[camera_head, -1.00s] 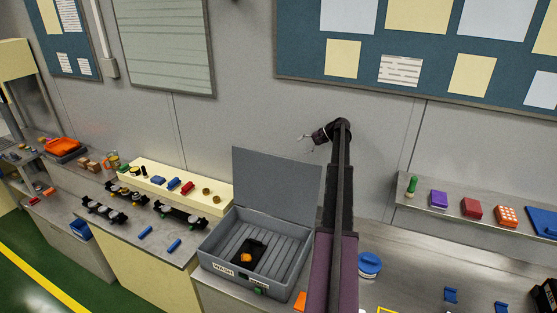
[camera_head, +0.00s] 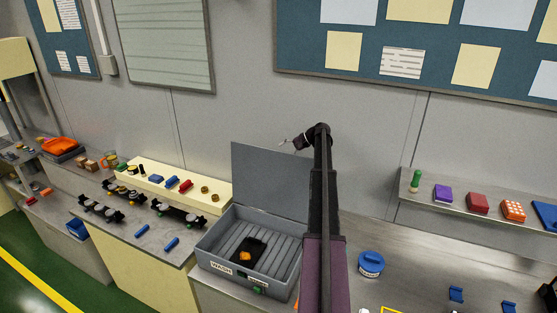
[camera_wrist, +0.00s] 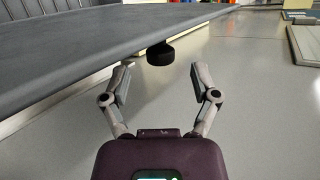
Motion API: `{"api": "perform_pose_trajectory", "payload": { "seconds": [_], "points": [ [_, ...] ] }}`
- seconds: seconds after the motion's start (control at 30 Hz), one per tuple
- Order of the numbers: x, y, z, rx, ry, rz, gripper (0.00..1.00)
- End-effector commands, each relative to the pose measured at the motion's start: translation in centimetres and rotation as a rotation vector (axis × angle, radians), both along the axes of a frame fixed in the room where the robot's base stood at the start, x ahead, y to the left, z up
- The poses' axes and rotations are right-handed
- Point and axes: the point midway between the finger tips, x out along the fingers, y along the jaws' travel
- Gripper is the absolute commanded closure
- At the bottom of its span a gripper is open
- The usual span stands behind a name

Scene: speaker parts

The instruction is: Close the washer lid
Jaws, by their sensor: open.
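The grey washer (camera_head: 207,246), labelled WASH, stands on the bench with its lid (camera_head: 265,180) raised upright at the back. A black part with an orange piece (camera_head: 246,255) lies inside on the ribbed floor. My gripper (camera_head: 284,141) is above and behind the lid's top edge, near the wall. In the wrist view my gripper (camera_wrist: 161,72) is open and empty, its fingers spread. The lid (camera_wrist: 90,45) shows there as a wide grey panel at upper left. A black round knob (camera_wrist: 160,54) sits by its edge, just beyond and between the fingertips; I cannot tell whether it is attached.
My arm crosses the washer's right side. A cream riser (camera_head: 165,184) with coloured parts stands left of the washer. A blue-lidded container (camera_head: 371,263) is on the bench to the right. A shelf (camera_head: 430,199) with coloured blocks is at far right.

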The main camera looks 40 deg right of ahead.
Motion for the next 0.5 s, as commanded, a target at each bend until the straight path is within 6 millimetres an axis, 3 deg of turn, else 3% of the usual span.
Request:
{"api": "perform_pose_trajectory", "payload": {
  "seconds": [0.2,0.5],
  "points": [
    [1.6,1.4,-1.7,-0.001,-0.001,0.0,0.22],
    [2.4,2.1,-2.2,-0.001,0.0,-0.001,0.22]
  ]
}}
